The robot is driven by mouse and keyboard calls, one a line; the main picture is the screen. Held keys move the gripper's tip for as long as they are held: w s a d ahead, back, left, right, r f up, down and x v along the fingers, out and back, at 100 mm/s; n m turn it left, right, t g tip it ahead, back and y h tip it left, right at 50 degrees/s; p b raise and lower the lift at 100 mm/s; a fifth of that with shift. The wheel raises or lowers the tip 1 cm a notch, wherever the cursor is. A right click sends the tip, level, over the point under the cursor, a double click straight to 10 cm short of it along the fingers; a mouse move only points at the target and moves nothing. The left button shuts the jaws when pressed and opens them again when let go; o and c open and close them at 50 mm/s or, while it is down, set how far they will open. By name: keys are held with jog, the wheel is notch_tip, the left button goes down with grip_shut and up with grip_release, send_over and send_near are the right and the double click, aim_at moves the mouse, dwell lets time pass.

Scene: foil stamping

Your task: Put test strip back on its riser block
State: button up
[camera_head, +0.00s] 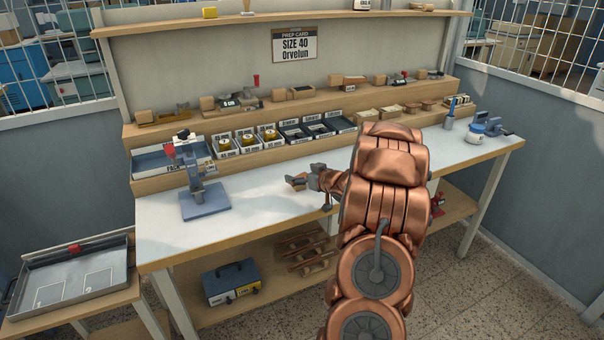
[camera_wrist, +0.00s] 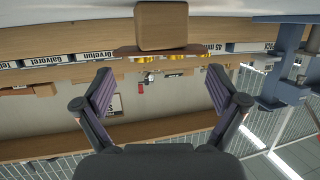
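In the wrist view, which looks upside down, a brown riser block (camera_wrist: 162,25) stands on the white bench top. In the head view my gripper (camera_head: 300,181) is low over the middle of the bench. The block and strip there are too small and too covered to make out clearly.
A blue-grey stamping press (camera_head: 203,190) stands left of my gripper; it also shows in the wrist view (camera_wrist: 285,75). Trays with gold rolls (camera_head: 245,143) and black bins (camera_head: 315,130) line the back. The bench top (camera_head: 255,225) is clear in front.

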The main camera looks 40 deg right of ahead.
jog(key=shift+s+a+f, duration=0.15)
jog(key=shift+f, duration=0.55)
jog(key=shift+r, duration=0.6)
jog(key=d+r+b+v, duration=0.1)
jog(key=v, duration=1.1)
jog(key=a+r+m+g+h, duration=0.2)
jog(key=a+r+g+h, duration=0.15)
jog(key=a+g, duration=0.65)
jog(key=s+a+f+n+g+y, duration=0.1)
jog(key=s+a+g+y, duration=0.1)
jog(key=s+a, duration=1.1)
jog(key=s+a+f+n+g+y, duration=0.2)
jog(key=s+a+g+y, duration=0.1)
jog(key=s+a, duration=1.1)
jog(key=a+g, duration=0.1)
jog(key=a, duration=0.5)
